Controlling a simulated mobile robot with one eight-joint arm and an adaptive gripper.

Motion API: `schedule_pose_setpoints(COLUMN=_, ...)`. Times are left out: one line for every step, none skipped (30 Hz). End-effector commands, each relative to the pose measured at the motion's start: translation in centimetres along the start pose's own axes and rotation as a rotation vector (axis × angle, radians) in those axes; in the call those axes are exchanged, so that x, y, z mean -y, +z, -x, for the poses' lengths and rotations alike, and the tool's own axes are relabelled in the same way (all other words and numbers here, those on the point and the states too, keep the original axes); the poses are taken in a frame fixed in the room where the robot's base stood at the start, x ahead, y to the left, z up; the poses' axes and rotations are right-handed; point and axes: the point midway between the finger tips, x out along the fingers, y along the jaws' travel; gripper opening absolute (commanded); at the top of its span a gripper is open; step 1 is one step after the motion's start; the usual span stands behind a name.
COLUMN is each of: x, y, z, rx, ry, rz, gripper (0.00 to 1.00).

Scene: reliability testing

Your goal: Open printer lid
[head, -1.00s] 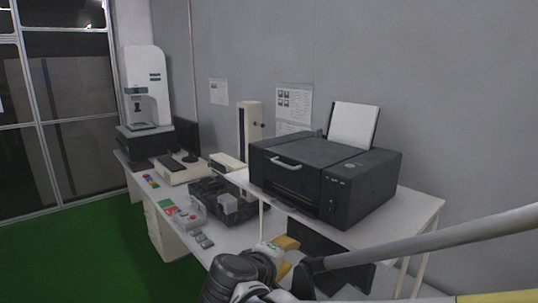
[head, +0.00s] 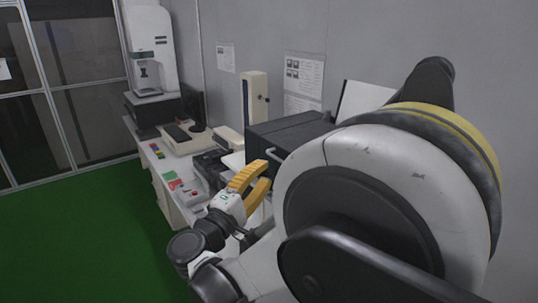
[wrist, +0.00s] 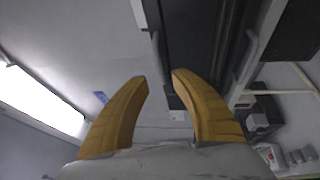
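The black printer (head: 290,131) stands on the raised white shelf, with its right part hidden behind my arm in the head view. The light handle (head: 277,153) on its lid front shows just above and right of my gripper's fingers. The lid looks closed, though much of it is hidden. My gripper (head: 267,173) has yellow fingers, apart and empty, in front of the printer. In the wrist view, my open gripper (wrist: 160,77) points toward the printer's dark body (wrist: 198,45). Nothing is between the fingertips, and no contact with the handle shows.
A white desk runs left with a monitor (head: 194,105), a keyboard and a control box (head: 192,195). A beige upright device (head: 254,100) stands behind the printer's left side. Paper (head: 362,98) rises from the printer's back. Green floor (head: 85,225) is free at left.

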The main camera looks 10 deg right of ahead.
Motion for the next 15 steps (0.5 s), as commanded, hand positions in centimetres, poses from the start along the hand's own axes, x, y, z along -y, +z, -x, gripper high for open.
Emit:
schedule_pose_setpoints(x=0.0, y=0.1, z=-1.2, rx=0.005, ry=0.0, rz=0.001, gripper=0.3)
schedule_pose_setpoints(x=0.0, y=0.2, z=-1.9, rx=0.005, ry=0.0, rz=0.001, gripper=0.3)
schedule_pose_setpoints(x=0.0, y=0.2, z=-2.7, rx=0.005, ry=-0.001, rz=0.002, gripper=0.3)
schedule_pose_setpoints(x=0.0, y=0.1, z=-3.3, rx=0.005, ry=-0.001, rz=0.002, gripper=0.3)
schedule_pose_setpoints(x=0.0, y=0.1, z=-3.9, rx=0.004, ry=-0.001, rz=0.002, gripper=0.3)
schedule_pose_setpoints(x=0.0, y=0.1, z=-4.5, rx=0.004, ry=-0.001, rz=0.002, gripper=0.3)
schedule_pose_setpoints(x=0.0, y=0.1, z=-5.0, rx=0.004, ry=-0.001, rz=0.001, gripper=0.3)
schedule_pose_setpoints(x=0.0, y=0.1, z=-5.5, rx=0.003, ry=-0.001, rz=0.001, gripper=0.3)
schedule_pose_setpoints(x=0.0, y=0.1, z=-6.0, rx=0.003, ry=0.0, rz=0.001, gripper=0.3)
schedule_pose_setpoints(x=0.0, y=0.1, z=-6.4, rx=0.002, ry=0.0, rz=0.001, gripper=0.3)
schedule_pose_setpoints(x=0.0, y=0.1, z=-6.7, rx=0.002, ry=-0.001, rz=0.0, gripper=0.3)
schedule_pose_setpoints(x=0.0, y=0.1, z=-7.0, rx=0.002, ry=-0.001, rz=0.0, gripper=0.3)
schedule_pose_setpoints(x=0.0, y=0.1, z=-7.1, rx=0.002, ry=-0.001, rz=0.0, gripper=0.3)
schedule_pose_setpoints(x=0.0, y=0.1, z=-7.3, rx=0.001, ry=-0.001, rz=0.0, gripper=0.3)
schedule_pose_setpoints(x=0.0, y=0.1, z=-7.4, rx=0.001, ry=-0.001, rz=0.0, gripper=0.3)
